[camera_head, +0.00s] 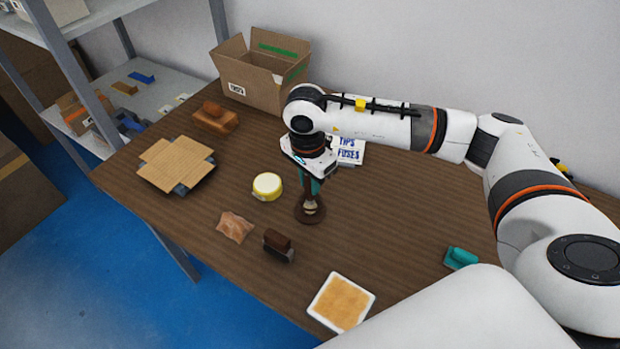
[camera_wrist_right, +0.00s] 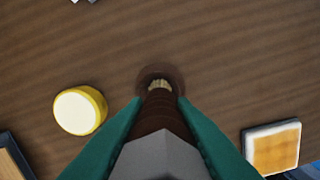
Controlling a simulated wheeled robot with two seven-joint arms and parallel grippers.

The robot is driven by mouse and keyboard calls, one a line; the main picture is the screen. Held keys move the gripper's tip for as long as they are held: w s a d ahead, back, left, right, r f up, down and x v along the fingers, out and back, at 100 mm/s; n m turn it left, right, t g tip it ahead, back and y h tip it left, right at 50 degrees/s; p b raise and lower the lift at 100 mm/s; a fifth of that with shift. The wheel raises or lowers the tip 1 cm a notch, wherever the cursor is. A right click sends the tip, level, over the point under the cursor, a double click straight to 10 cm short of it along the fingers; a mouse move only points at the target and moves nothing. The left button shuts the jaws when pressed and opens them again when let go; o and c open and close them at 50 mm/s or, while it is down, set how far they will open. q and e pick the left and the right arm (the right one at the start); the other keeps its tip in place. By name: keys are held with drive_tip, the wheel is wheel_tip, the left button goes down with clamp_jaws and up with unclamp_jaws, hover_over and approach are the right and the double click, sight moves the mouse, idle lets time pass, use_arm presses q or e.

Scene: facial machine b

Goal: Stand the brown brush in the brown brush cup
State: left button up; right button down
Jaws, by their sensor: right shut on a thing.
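The brown brush (camera_wrist_right: 158,118) is a dark brown handle with pale bristles at its lower end, and it hangs about upright, bristles down. My right gripper (camera_head: 311,188) has its green fingers shut on the handle; the fingers also show on both sides of it in the right wrist view (camera_wrist_right: 157,108). The brown brush cup (camera_head: 318,216) is a small dark brown round piece on the table directly below. The bristles overlap the cup in both views; I cannot tell whether they are inside it or just above it. My left gripper is not in view.
A yellow-sided round tub (camera_head: 267,186) stands left of the cup. A tan bag (camera_head: 235,226), a brown-topped block (camera_head: 278,245) and a white tray (camera_head: 341,302) lie nearer the front. An open carton (camera_head: 262,75) stands behind.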

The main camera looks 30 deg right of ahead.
drive_tip(key=shift+f+b, duration=0.25)
drive_tip(key=shift+b, duration=0.1)
idle(0.3)
drive_tip(key=c, duration=1.1)
unclamp_jaws()
drive_tip(key=shift+c, duration=0.2)
drive_tip(key=shift+r, duration=0.1)
drive_tip(key=r, duration=0.7)
drive_tip(key=r+b, duration=0.1)
drive_tip(key=r, duration=0.3)
drive_tip(key=shift+a, duration=0.3)
drive_tip(key=shift+s+r, duration=0.1)
drive_tip(key=shift+r, duration=0.35)
